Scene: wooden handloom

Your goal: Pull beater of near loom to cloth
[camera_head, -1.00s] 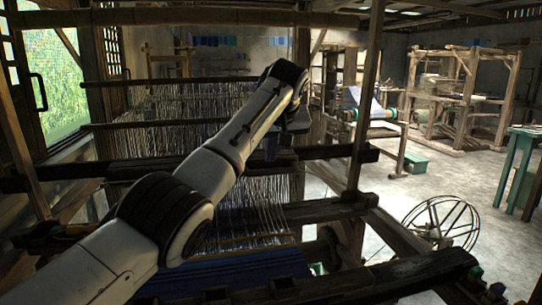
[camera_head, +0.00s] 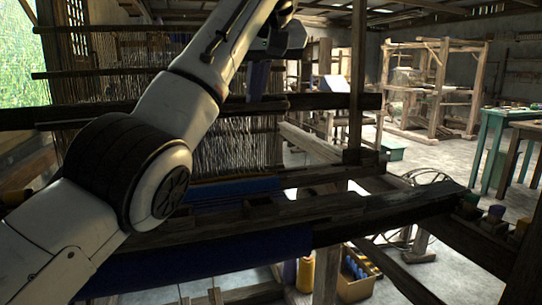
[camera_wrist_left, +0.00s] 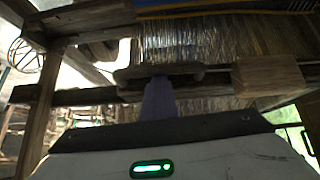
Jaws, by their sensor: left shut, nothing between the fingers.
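The near loom's beater is a dark wooden beam (camera_head: 330,102) across the warp threads (camera_head: 235,150) in the head view. Blue woven cloth (camera_head: 235,188) lies below and nearer, with a gap of bare threads between it and the beam. My left gripper (camera_head: 257,88) points down at the beam, its fingers shut and empty. Its fingertips meet the beam's upper edge in the picture; whether they touch or sit behind it I cannot tell. In the left wrist view, the fingers (camera_wrist_left: 158,98) reach a wooden bar (camera_wrist_left: 215,82) before the threads (camera_wrist_left: 185,42). My right gripper is not in view.
The loom's thick front beam (camera_head: 345,210) crosses nearer to me. A loom post (camera_head: 357,75) stands right of the gripper.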

